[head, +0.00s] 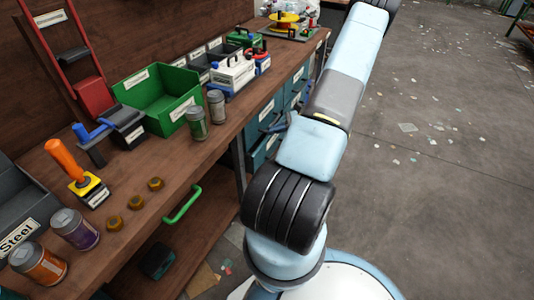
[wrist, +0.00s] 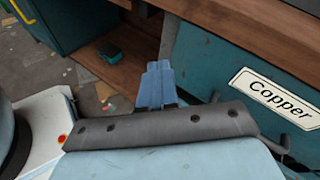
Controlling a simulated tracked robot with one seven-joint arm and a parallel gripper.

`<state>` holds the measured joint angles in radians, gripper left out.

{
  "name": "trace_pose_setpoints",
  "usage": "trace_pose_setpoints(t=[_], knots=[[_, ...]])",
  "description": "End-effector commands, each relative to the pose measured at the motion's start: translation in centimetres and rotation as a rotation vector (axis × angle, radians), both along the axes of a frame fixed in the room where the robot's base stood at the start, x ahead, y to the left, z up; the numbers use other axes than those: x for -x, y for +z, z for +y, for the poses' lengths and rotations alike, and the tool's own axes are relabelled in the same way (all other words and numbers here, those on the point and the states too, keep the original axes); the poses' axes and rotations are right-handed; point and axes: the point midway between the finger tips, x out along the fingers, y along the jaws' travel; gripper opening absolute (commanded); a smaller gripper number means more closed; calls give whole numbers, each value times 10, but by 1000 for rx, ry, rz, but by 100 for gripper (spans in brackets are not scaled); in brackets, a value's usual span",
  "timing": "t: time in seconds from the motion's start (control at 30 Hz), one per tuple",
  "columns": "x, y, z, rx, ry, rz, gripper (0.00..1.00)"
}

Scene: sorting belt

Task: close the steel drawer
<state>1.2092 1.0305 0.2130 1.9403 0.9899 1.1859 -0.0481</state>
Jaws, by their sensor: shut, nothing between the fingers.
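In the head view, a bank of blue-teal drawers (head: 268,112) with white labels sits under the bench, partly hidden behind my arm. Their labels are too small to read, so I cannot tell which is the steel drawer or whether it stands open. In the wrist view, a teal drawer front labelled "Copper" (wrist: 210,60) is close on the right, with a grey handle (wrist: 283,148) below its label. My gripper (wrist: 156,70) is shut and empty, its light-blue fingers just left of that front. I cannot tell whether they touch it.
A grey bin labelled "Steel" (head: 28,208) stands on the wooden bench (head: 150,205). A green bin (head: 157,88), cans and tools also stand there. A green handle (head: 182,204) sticks out at the bench front. A small dark box (head: 158,260) lies below.

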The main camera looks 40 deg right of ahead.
Motion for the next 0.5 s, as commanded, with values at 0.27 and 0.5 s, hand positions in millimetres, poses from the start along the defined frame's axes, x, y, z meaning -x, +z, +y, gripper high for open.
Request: trace_pose_setpoints(t=[0.27, 0.5], knots=[[33, -85, -34, -214, -271, -14, 0], [59, -146, -50, -366, -480, -38, 0]])
